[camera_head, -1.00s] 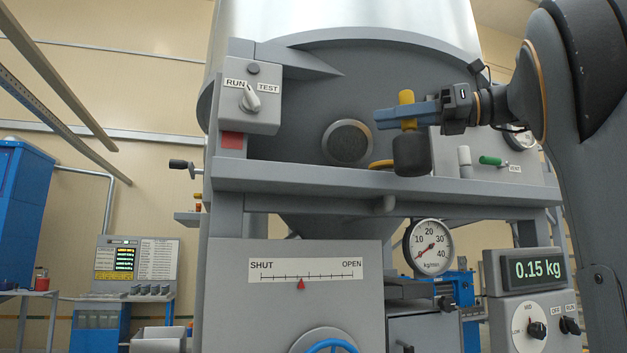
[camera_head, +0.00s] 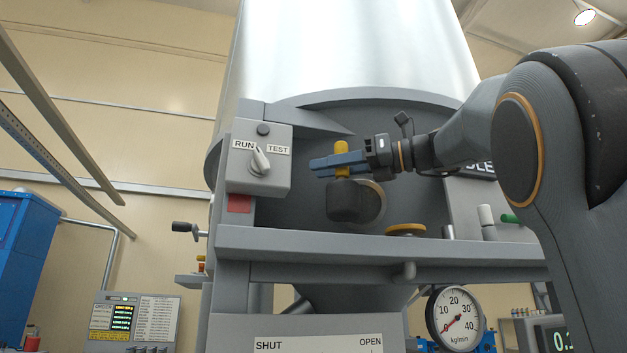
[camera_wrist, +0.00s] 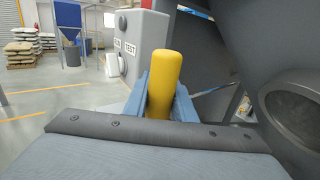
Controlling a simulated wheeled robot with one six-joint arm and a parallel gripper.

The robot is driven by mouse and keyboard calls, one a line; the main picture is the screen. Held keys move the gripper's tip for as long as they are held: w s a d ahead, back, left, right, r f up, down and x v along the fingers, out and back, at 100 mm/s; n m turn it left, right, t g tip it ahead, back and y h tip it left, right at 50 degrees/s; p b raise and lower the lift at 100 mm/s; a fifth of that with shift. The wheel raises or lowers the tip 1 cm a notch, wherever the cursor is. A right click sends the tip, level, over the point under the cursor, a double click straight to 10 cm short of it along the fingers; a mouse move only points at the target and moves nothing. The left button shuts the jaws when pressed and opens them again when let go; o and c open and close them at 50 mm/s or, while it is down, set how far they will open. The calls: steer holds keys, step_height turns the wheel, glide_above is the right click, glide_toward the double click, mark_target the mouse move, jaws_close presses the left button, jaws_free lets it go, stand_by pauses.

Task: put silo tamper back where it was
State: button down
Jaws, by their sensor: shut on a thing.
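The silo tamper has a yellow handle and a dark, blocky head (camera_head: 347,202). My gripper (camera_head: 338,163) is shut on its yellow handle, and the head hangs below the blue fingers. It is held in the air in front of the silo cone, above the grey shelf (camera_head: 330,241), and partly covers the round port (camera_head: 376,203). In the wrist view the yellow handle (camera_wrist: 164,80) stands upright between the two blue fingers (camera_wrist: 160,98). The tamper's head is hidden there.
The RUN/TEST switch box (camera_head: 259,160) is left of the tamper. A dial gauge (camera_head: 456,316) is below the shelf.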

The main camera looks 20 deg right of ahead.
steer(key=shift+w+a+f+p, duration=0.35)
steer(key=shift+w+a+f, duration=0.15)
steer(key=shift+a+f, duration=0.3)
steer(key=shift+w+a+f+p, duration=0.3)
steer(key=shift+w+a+f, duration=0.25)
steer(key=shift+f, duration=0.45)
steer(key=shift+f, duration=0.15)
steer(key=c, duration=1.8)
jaws_free()
steer(key=shift+o, duration=0.2)
